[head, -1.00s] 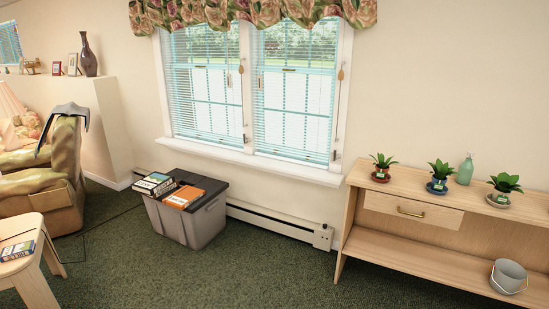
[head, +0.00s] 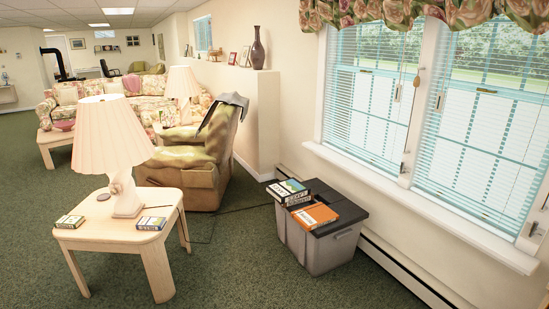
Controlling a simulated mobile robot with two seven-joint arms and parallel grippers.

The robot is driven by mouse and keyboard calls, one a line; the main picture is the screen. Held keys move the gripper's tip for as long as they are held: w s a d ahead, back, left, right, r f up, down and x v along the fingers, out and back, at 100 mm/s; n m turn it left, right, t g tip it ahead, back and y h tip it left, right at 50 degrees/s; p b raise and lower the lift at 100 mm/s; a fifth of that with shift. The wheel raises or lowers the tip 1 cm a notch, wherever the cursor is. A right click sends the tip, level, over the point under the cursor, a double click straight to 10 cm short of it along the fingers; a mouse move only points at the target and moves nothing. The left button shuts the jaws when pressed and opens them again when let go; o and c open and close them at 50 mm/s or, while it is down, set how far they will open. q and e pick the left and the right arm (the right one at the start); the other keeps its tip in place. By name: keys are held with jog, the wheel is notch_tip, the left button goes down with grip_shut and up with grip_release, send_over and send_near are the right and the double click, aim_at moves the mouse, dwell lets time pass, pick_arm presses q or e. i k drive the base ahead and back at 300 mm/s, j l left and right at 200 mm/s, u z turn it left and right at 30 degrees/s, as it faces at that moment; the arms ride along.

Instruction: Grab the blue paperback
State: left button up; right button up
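A small book with a dark bluish cover (head: 151,223) lies flat near the right front edge of the light wood side table (head: 110,234). It is the bluest book I see, but it is too small to read. A second small book, green and yellow (head: 70,221), lies at the table's left front corner. On the grey bin's dark lid lie an orange book (head: 315,215) and, behind it to the left, a black, white and green book (head: 288,188). Neither of my grippers is in view.
A lamp (head: 120,150) stands on the side table behind the books. An armchair (head: 205,165) is behind the table, and the bin (head: 322,252) stands right of it by the wall. Green carpet (head: 225,270) is clear between table and bin.

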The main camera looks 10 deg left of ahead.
aim_at(152, 223)
jog(key=i+j+u, duration=0.25)
jog(key=i+u, duration=0.15)
jog(key=i, duration=0.25)
jog(key=i+u, duration=0.35)
jog(key=i, duration=0.3)
jog(key=i+j+z, duration=0.55)
jog(key=i+j, duration=0.25)
jog(key=j, duration=0.15)
jog(key=i+j+z, duration=0.15)
jog(key=j, duration=0.5)
jog(key=i+j+z, duration=0.15)
jog(key=j, duration=0.5)
jog(key=j+z, duration=0.15)
jog(key=j, duration=0.55)
jog(key=i, duration=0.05)
